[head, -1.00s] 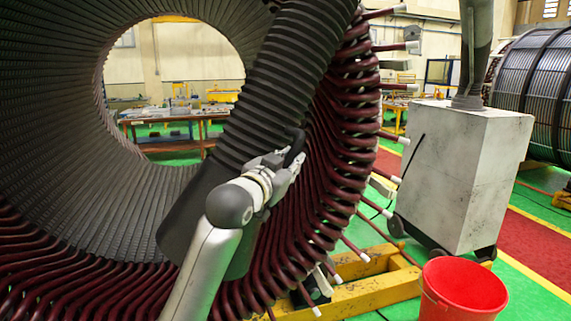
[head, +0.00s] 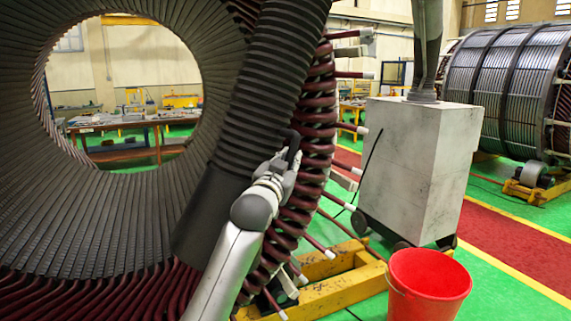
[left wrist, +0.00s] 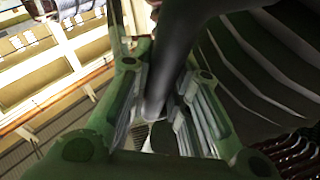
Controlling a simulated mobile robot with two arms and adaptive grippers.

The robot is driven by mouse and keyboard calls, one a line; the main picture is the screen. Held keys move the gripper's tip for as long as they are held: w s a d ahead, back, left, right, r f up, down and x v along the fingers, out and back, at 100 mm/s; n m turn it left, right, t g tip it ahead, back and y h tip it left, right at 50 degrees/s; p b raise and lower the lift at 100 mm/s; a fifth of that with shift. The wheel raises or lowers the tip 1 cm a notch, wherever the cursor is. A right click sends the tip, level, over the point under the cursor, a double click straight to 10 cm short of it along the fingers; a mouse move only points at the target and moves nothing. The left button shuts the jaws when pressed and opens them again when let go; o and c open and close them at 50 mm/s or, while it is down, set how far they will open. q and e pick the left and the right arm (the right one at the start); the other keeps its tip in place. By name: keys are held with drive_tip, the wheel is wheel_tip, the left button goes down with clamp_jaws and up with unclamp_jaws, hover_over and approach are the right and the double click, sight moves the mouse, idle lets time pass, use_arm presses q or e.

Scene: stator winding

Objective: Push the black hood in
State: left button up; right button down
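The black hood (head: 214,205) is a smooth dark cylinder at the lower end of a thick ribbed black hose (head: 275,75). It hangs tilted in front of the big stator (head: 110,215). A dark curved handle (head: 293,148) stands out at its right side. My left gripper (head: 284,168) is at this handle. In the left wrist view the handle (left wrist: 172,70) runs between the gripper's fingers (left wrist: 160,122), which look closed around it. The hood's opening is hidden from me. My right gripper is not in view.
Dark red coil ends with pale tips (head: 318,120) stick out right of the hood. A white wheeled cabinet (head: 415,165) and a red bucket (head: 428,285) stand on the right. A yellow base frame (head: 325,290) lies low under the stator. Green floor is free around the bucket.

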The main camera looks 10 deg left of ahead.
use_arm(q)
drive_tip(key=o, duration=0.5)
drive_tip(key=shift+s+r, duration=0.15)
drive_tip(key=shift+c, duration=0.2)
drive_tip(key=shift+a, duration=0.1)
drive_tip(key=s, duration=0.4)
drive_tip(key=s+a+f, duration=0.1)
drive_tip(key=s, duration=0.6)
drive_tip(key=shift+s+a+f, duration=0.35)
drive_tip(key=shift+s, duration=0.05)
